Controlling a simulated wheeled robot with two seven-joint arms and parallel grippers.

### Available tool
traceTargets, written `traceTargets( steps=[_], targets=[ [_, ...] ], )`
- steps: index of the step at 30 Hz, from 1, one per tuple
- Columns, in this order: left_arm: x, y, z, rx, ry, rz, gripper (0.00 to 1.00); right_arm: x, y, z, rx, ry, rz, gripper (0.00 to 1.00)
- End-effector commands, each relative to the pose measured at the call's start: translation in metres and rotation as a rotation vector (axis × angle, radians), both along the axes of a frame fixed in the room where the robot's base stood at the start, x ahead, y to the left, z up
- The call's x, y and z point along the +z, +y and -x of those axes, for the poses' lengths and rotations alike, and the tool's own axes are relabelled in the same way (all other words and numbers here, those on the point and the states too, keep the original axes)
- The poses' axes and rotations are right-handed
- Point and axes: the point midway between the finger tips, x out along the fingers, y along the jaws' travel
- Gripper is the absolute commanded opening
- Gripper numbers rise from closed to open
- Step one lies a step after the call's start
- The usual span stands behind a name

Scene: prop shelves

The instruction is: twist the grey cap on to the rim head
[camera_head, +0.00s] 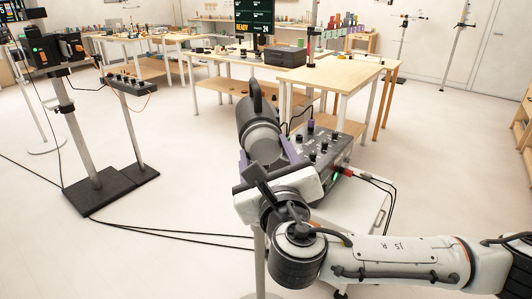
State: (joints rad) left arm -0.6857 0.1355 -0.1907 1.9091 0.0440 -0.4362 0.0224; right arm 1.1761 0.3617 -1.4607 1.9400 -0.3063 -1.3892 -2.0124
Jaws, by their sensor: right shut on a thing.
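My right gripper (268,158) comes in from the lower right, with its fingers pointing away from me. It is shut on the grey cap (263,143), a round piece between the purple-edged fingers. Directly beyond the cap is a dark cylindrical body with an upright black loop (257,97), which looks like the rim head (256,112). The cap and this body line up and overlap in the view. I cannot tell whether the cap is seated or how far it is turned. The gripper hides part of the cap and the joint. My left gripper is not in view.
A dark control box (325,143) with knobs and cables sits close to the right of the gripper, by a white tabletop (347,205). Black stands (100,190) and floor cables are at left. Wooden tables (240,70) stand behind.

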Motion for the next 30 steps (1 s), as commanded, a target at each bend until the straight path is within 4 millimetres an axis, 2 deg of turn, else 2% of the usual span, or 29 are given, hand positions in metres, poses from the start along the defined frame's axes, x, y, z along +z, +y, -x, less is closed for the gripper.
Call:
traceTargets(
  steps=[1, 4, 13, 16, 30],
  targets=[
    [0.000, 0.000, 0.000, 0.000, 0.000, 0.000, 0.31, 0.001, 0.000, -0.001, 0.000, -0.002, 0.001, 0.61],
    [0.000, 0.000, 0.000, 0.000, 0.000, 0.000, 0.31, 0.001, 0.000, -0.001, 0.000, -0.003, 0.002, 0.78],
    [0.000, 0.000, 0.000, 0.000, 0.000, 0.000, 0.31, 0.000, 0.000, 0.000, 0.000, 0.000, 0.003, 0.78],
    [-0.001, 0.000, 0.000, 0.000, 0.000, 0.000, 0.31, 0.000, -0.001, 0.007, 0.001, -0.001, 0.003, 0.78],
    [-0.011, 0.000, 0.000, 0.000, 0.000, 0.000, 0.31, 0.002, -0.013, 0.089, 0.002, 0.000, 0.001, 0.78]
  ],
)
